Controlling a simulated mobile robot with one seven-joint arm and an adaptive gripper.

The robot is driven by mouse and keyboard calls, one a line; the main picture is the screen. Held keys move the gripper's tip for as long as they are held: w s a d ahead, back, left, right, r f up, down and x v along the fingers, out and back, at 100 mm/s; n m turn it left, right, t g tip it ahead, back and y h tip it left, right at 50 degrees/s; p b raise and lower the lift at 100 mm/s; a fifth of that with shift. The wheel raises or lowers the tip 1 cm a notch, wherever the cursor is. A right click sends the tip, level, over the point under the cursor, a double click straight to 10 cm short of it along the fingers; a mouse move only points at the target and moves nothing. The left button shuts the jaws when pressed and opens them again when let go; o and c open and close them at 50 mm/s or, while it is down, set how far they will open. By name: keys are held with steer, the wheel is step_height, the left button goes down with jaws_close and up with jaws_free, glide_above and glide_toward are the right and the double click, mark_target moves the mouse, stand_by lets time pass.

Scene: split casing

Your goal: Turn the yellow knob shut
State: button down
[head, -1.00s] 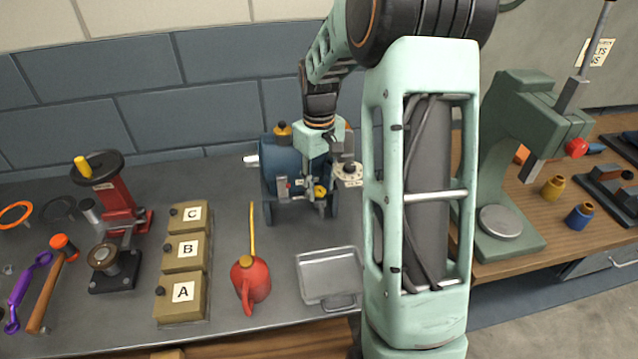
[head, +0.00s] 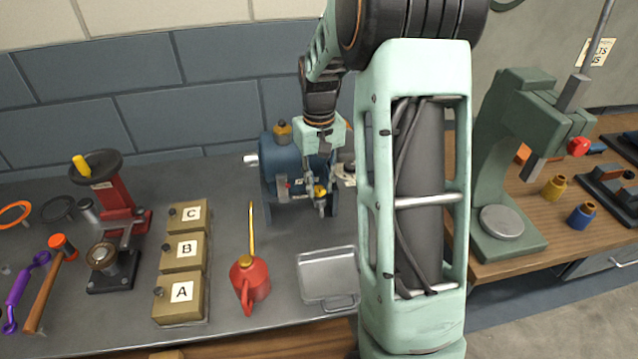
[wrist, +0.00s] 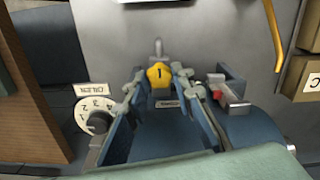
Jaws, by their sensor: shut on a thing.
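The yellow knob (head: 320,191) is on the front of the blue casing (head: 279,158) at the back of the grey bench. My gripper (wrist: 159,77) is shut on the yellow knob, with one finger on each side. In the head view my gripper (head: 319,187) reaches down to the knob from above, and its fingers partly cover it.
A metal tray (head: 327,277) and a red oil can (head: 250,284) stand in front. Boxes A, B and C (head: 196,292) are left; a green press (head: 508,165) stands right.

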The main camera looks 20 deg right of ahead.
mark_target(319, 189)
steer(key=c, duration=1.7)
jaws_free()
steer(key=shift+o, duration=0.2)
step_height(319, 189, up, 12)
